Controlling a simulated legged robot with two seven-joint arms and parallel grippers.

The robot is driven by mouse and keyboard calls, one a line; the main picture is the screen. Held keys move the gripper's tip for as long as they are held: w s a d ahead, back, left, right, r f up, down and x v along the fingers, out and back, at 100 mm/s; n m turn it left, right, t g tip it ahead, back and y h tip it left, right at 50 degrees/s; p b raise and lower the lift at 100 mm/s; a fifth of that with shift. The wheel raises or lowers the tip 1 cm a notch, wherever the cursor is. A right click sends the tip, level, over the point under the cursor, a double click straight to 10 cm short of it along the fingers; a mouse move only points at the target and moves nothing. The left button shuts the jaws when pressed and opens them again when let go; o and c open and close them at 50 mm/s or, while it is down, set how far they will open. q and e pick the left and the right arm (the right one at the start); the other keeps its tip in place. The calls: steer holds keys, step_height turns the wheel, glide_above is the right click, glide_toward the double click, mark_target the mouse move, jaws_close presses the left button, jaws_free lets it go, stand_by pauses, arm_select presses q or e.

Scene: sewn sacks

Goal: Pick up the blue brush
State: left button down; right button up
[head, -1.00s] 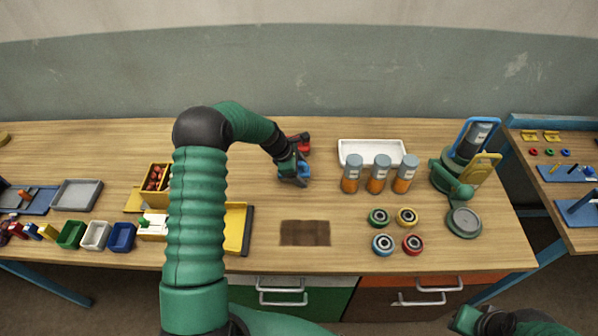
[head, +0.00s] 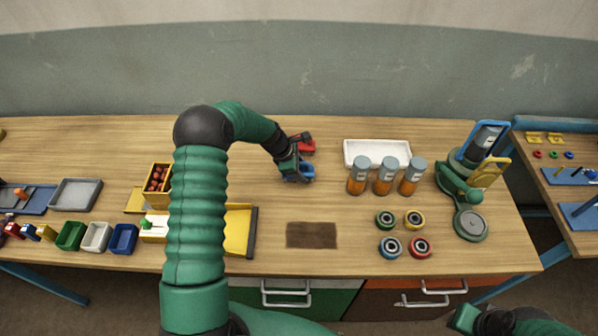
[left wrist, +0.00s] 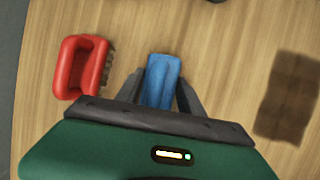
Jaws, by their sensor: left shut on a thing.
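The blue brush (left wrist: 162,80) is between the two fingers of my left gripper (left wrist: 160,92), which is shut on it. In the head view the blue brush (head: 299,174) shows as a small blue patch under my left gripper (head: 297,170). Its bristles are hidden, and I cannot tell whether it touches the table. A red brush (left wrist: 82,68) with dark bristles lies just left of it in the left wrist view. The red brush (head: 306,147) is behind the gripper in the head view. My right gripper (head: 466,319) is partly in view at the lower right, its fingers unclear.
A white tray (head: 376,144) is right of the gripper, with several orange grey-capped bottles (head: 386,178) before it. A dark brown patch (head: 312,235) lies on the table in front. Several coloured rings (head: 414,219) and a green device (head: 460,182) are further right.

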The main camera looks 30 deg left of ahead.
mark_target(304, 164)
arm_select(q)
steer(key=shift+a, duration=0.1)
steer(key=r, duration=0.1)
steer(key=d+r+b, duration=0.1)
steer(key=r, duration=0.1)
steer(key=shift+w+r, duration=0.15)
steer(key=s+d+b, duration=0.1)
steer(key=s, duration=0.4)
steer(key=s+d+r+b, duration=0.1)
steer(key=s, duration=0.4)
steer(key=s+d+b, duration=0.1)
steer(key=s, duration=0.4)
steer(key=shift+s+d+r, duration=0.1)
steer(key=shift+d+r, duration=0.15)
steer(key=shift+d, duration=0.15)
steer(key=shift+s+d+r, duration=0.1)
steer(key=shift+s+d, duration=0.1)
steer(key=shift+d, duration=0.1)
